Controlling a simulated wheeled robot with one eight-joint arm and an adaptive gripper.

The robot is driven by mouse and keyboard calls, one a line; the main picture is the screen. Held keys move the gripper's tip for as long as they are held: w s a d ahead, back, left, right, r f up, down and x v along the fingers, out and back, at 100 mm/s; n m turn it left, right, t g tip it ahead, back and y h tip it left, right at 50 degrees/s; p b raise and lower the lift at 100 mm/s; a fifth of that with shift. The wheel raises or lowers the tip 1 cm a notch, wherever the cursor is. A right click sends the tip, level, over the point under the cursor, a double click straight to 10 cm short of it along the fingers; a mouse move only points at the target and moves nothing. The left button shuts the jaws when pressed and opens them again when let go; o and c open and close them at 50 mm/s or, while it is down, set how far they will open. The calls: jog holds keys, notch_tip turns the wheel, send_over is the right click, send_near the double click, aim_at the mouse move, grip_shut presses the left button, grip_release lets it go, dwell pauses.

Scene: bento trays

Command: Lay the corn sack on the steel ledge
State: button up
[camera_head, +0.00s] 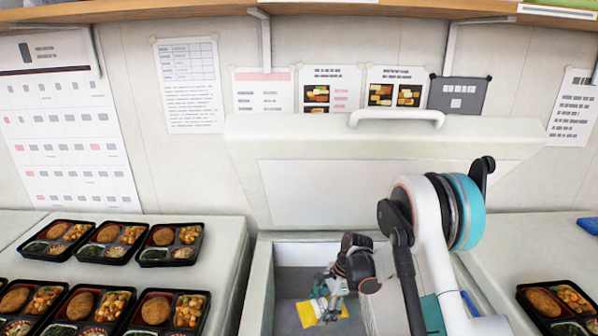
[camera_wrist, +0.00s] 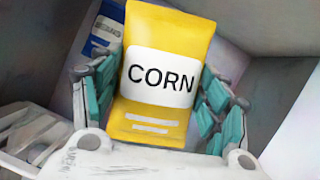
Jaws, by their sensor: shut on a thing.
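The yellow corn sack (camera_wrist: 150,118) has a white label reading CORN and stands upright between the teal finger pads in the wrist view. My gripper (camera_wrist: 160,95) is shut on it, with pads on both its sides. In the head view my gripper (camera_head: 326,308) reaches down into the open chest, and parts of the yellow sack (camera_head: 306,315) show around the fingers. Whether the sack touches the chest floor cannot be told. I cannot pick out a steel ledge for certain in either view.
The chest's raised lid (camera_head: 390,160) leans at the back. Its grey inside (camera_head: 288,285) has free room left of my gripper. A blue and white pack (camera_wrist: 104,30) lies behind the sack. Bento trays (camera_head: 172,243) fill the left counter, and another tray (camera_head: 560,300) stands at right.

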jog(key=s+d+r+n+g+h, duration=0.3)
jog(key=s+d+r+n+h, duration=0.1)
jog(key=s+d+r+n, duration=0.8)
jog(key=shift+s+d+r+n, duration=0.3)
jog(key=shift+r+n, duration=0.15)
jog(key=shift+n, duration=1.05)
